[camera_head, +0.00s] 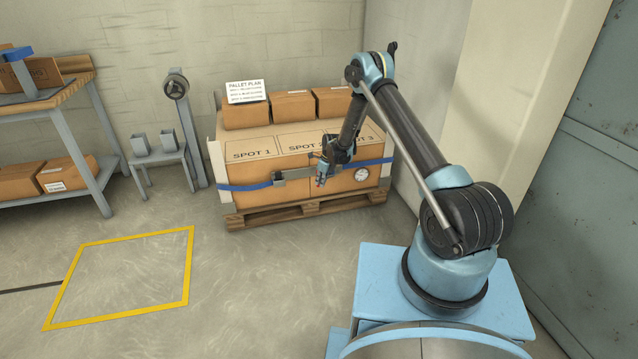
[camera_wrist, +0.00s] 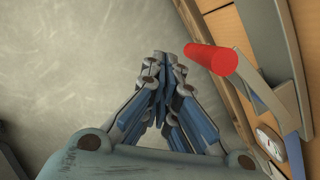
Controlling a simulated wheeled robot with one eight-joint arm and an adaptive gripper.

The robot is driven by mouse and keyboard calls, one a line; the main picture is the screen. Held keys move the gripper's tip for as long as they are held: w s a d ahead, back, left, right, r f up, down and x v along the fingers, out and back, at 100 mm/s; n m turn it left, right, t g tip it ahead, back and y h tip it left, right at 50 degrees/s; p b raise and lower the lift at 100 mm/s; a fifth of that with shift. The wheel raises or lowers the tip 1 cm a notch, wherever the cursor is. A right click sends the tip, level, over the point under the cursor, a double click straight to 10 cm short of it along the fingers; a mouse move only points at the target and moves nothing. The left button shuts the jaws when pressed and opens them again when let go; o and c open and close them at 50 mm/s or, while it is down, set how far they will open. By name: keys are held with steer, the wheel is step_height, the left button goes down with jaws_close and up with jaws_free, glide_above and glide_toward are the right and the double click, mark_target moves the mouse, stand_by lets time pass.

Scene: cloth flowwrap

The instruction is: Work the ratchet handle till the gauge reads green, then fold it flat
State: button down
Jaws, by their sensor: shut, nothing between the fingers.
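The ratchet (camera_head: 292,174) is a grey metal bar on the blue strap (camera_head: 245,187) across the front of the boxed load. In the wrist view its handle has a red grip (camera_wrist: 212,59) on a grey arm (camera_wrist: 262,95), standing out from the load. The round white gauge (camera_head: 361,174) is right of my gripper on the load's front; part of it also shows in the wrist view (camera_wrist: 269,141). Its reading is too small to tell. My gripper (camera_wrist: 166,58) is shut and empty, its fingertips close beside the red grip's end. I cannot tell whether they touch.
The load stands on a wooden pallet (camera_head: 300,210), with smaller boxes (camera_head: 293,106) and a pallet plan sign (camera_head: 246,91) on top. A small stand (camera_head: 157,158) and a workbench (camera_head: 45,103) are at left. A wall is close at right.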

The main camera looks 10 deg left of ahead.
steer(key=s+d+r, duration=0.2)
steer(key=s+r, duration=0.2)
steer(key=r, duration=0.6)
steer(key=w+d+f+n+y, duration=0.1)
steer(key=w+d+y, duration=0.1)
steer(key=w+d, duration=0.5)
steer(key=a+r+x, duration=0.1)
steer(key=a+x, duration=0.1)
steer(key=x, duration=0.9)
steer(key=shift+a, duration=0.15)
steer(key=shift+w, duration=0.1)
